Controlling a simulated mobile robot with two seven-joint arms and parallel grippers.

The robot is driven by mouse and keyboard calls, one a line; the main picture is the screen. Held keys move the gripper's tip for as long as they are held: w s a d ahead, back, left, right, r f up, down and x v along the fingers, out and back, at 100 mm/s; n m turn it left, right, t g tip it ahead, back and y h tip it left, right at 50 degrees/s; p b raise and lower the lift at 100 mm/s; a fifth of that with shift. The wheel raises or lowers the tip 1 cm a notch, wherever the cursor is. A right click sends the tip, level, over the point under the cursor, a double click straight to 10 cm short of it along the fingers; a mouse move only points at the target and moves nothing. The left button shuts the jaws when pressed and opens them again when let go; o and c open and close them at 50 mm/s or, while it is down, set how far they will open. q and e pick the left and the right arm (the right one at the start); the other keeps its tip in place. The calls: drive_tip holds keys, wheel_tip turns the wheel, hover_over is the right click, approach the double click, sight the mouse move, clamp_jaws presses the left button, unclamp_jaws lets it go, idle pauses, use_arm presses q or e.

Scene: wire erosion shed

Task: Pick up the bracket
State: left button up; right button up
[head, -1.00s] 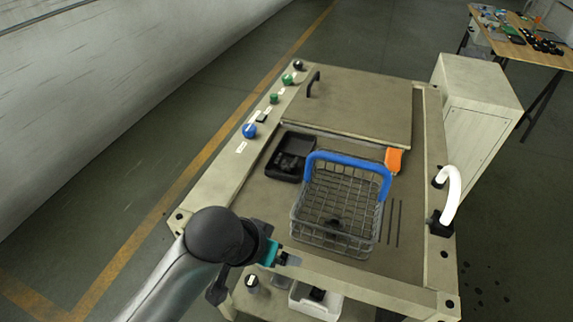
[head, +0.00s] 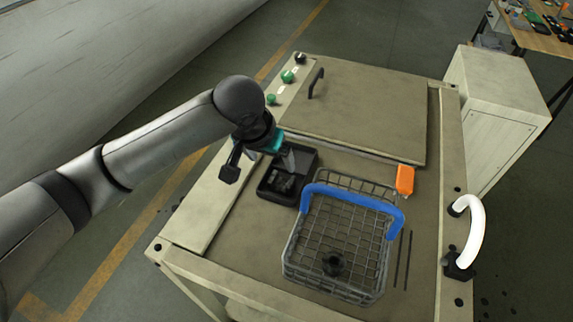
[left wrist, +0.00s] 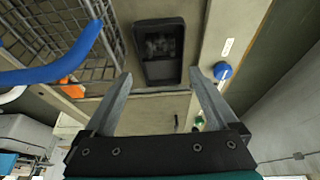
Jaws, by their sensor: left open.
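My left gripper (head: 287,160) is open and empty, above the rear part of a black tray (head: 275,191) on the machine top. In the left wrist view its two fingers (left wrist: 159,74) stand wide apart, with the tray (left wrist: 139,50) beyond them. Dark grey parts (left wrist: 160,46) lie in the tray; their shapes are too dim to tell which is the bracket. A small black part (head: 333,263) shows in the wire basket (head: 292,268), which has a blue handle (head: 350,196). I cannot tell whether that part is the bracket. My right gripper is not in view.
The basket stands close beside the tray. Knobs, one blue (left wrist: 222,70), line the left panel. A flat handled lid (head: 370,105) lies behind.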

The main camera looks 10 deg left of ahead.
use_arm(q)
drive_tip(key=b, duration=0.2)
approach(283, 183)
drive_tip(key=shift+w+f, duration=0.2)
drive_tip(key=shift+f, duration=0.25)
drive_tip(key=shift+w+f, duration=0.3)
drive_tip(key=shift+f, duration=0.35)
drive_tip(key=b+x, duration=0.1)
drive_tip(key=x, duration=0.4)
drive_tip(key=shift+s+f, duration=0.1)
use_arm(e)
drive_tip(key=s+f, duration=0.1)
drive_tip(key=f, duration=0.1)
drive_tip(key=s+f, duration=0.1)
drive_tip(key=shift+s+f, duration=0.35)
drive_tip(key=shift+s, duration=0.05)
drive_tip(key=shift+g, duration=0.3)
use_arm(q)
drive_tip(key=shift+c, duration=1.2)
clamp_jaws()
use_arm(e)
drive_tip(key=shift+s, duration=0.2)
